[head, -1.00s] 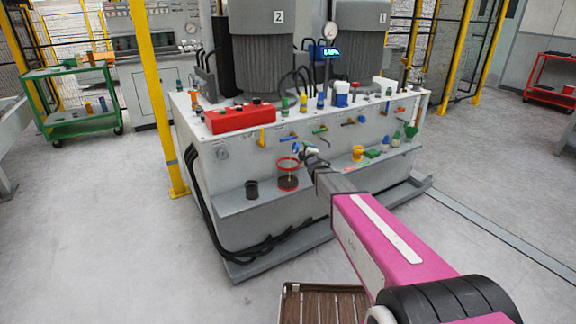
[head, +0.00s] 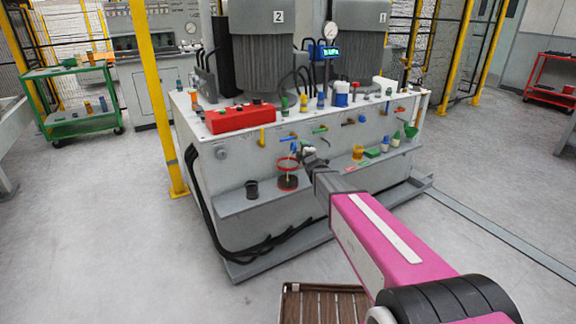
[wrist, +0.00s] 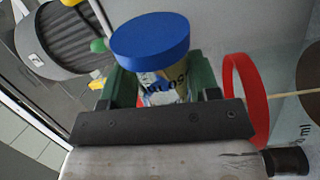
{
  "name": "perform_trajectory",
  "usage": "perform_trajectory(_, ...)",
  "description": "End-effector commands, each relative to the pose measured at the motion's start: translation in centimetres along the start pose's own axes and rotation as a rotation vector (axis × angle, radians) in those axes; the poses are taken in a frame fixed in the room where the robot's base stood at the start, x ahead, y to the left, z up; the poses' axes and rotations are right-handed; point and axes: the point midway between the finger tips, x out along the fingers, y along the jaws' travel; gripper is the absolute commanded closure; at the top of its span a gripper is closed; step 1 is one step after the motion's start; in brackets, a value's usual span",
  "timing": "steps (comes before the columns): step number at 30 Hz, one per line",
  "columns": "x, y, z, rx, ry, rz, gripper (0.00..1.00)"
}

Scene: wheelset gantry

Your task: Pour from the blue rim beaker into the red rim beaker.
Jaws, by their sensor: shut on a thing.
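The red rim beaker (head: 287,182) stands on the ledge of the grey cabinet, with dark brown contents low inside. In the wrist view its red rim (wrist: 247,100) is just right of my gripper, with a brown disc at the right edge. My gripper (wrist: 165,88) has green fingers closed around the clear blue rim beaker (wrist: 150,40), whose blue rim faces the camera. The held beaker is close beside the red rim; any contact is unclear. A thin tan line (wrist: 295,93) runs from the red rim to the brown disc; whether it is liquid is unclear.
A dark small cup (head: 252,189) stands left of the red rim beaker on the ledge (head: 230,205). A yellow cup (head: 357,153) and small bottles stand to the right. Coloured valve handles project from the cabinet front above. A red box (head: 240,118) sits on top.

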Motion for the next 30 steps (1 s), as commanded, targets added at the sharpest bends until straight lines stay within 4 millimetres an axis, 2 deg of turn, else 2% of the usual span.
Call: perform_trajectory(30, 0.02, 0.55, -0.34, -0.11, 0.006, 0.0, 0.7)
